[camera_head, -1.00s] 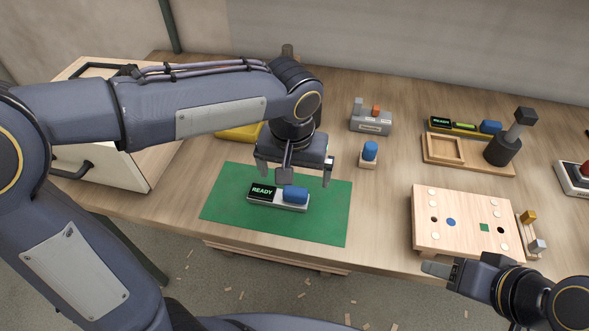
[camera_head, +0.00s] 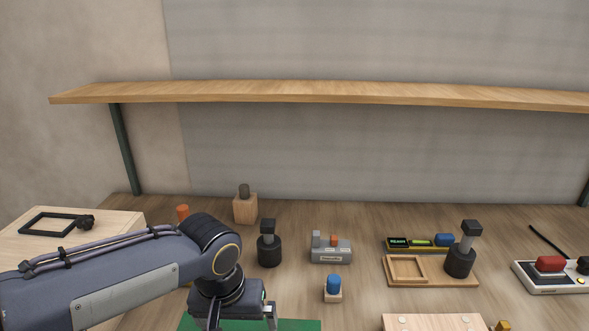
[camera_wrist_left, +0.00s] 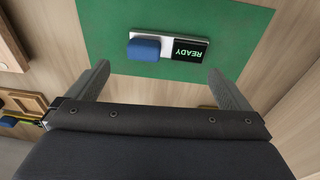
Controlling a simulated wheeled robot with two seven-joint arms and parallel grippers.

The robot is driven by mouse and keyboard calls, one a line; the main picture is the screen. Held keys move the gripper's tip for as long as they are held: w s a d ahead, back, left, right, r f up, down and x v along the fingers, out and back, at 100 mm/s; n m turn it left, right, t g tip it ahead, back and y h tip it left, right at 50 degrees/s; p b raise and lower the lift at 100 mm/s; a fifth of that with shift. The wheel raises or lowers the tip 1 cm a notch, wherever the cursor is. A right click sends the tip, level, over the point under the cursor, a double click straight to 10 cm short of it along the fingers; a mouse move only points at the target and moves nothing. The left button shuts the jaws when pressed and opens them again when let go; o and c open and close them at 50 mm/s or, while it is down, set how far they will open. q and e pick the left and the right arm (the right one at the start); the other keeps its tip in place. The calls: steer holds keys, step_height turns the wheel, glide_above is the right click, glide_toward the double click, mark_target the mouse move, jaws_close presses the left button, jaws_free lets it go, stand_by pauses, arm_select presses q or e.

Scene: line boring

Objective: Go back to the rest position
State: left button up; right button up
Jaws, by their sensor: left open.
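My left gripper (camera_wrist_left: 158,88) is open and empty, its two fingers spread apart in the left wrist view. Beyond the fingers, a small device with a READY display (camera_wrist_left: 188,50) and a blue block (camera_wrist_left: 144,49) lies on the green mat (camera_wrist_left: 248,30). In the head view, my left arm comes in from the left and the gripper hangs at the bottom edge, its fingertips partly cut off. Only a strip of the green mat (camera_head: 300,325) shows there, and the device is out of that view. My right gripper is not in view.
A wooden shelf (camera_head: 330,93) spans the wall above the table. A grey block device (camera_head: 330,248), a blue-topped piece (camera_head: 333,289), dark cylinders (camera_head: 269,250), a wooden tray (camera_head: 440,281) and a red-button box (camera_head: 551,277) stand right of my left arm. A wooden cabinet (camera_head: 50,248) stands left.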

arm_select(q)
steer(key=s+a+f+n+t+h, duration=0.2)
steer(key=s+a+t+h, duration=0.1)
steer(key=s+a, duration=0.7)
steer(key=s+t, duration=0.1)
steer(key=s, duration=0.2)
steer(key=shift+s+f, duration=0.25)
steer(key=shift+f, duration=0.05)
